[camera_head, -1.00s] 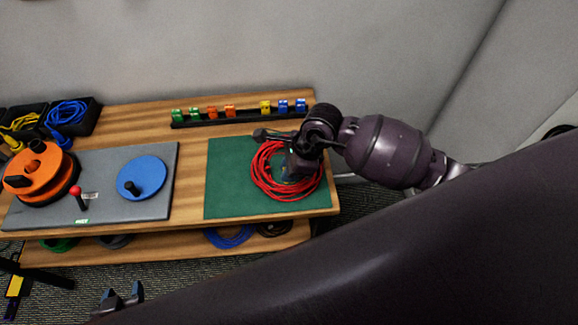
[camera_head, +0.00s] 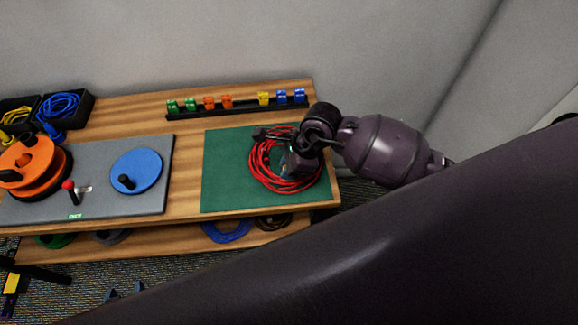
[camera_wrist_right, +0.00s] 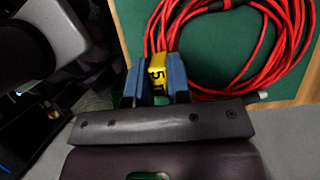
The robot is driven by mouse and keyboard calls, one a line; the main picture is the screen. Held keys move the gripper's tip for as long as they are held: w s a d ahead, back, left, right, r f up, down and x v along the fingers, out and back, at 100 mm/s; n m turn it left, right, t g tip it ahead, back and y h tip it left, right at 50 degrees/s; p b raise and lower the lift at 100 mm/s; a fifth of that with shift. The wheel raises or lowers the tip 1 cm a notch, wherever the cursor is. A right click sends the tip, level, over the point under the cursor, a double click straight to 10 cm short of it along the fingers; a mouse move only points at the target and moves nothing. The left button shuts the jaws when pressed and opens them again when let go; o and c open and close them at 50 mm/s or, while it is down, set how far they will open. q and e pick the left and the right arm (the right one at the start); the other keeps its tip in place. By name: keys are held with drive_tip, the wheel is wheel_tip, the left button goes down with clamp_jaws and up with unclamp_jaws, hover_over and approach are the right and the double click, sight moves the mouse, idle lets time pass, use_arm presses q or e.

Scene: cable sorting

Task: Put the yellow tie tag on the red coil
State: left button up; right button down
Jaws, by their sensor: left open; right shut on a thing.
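The red coil (camera_head: 268,181) lies on the green mat (camera_head: 225,180) at the right of the table. My right gripper (camera_head: 292,160) is over the coil's upper part; its own links hide some of the strands. In the right wrist view, its blue fingers are shut on the yellow tie tag (camera_wrist_right: 157,73), which bears black marking. The tag is at the red strands (camera_wrist_right: 164,35); I cannot tell whether it is around them. My left gripper (camera_head: 125,292) shows only its blue fingertips at the bottom edge, apart and away from the table.
A black rack (camera_head: 240,108) at the back holds several green, orange, yellow and blue tags. A grey board with a blue disc (camera_head: 136,171) and an orange reel (camera_head: 25,165) is at the left. Black bins hold blue (camera_head: 58,104) and yellow cables. My dark arm covers the lower right.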

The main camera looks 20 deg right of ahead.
drive_tip(key=shift+f+b, duration=0.35)
drive_tip(key=shift+f, duration=0.25)
idle(1.1)
idle(0.4)
drive_tip(key=c, duration=1)
unclamp_jaws()
drive_tip(key=v, duration=1)
drive_tip(key=shift+s+d+r+p, duration=0.1)
drive_tip(key=shift+d+r+p, duration=0.05)
drive_tip(key=shift+r+p, duration=0.25)
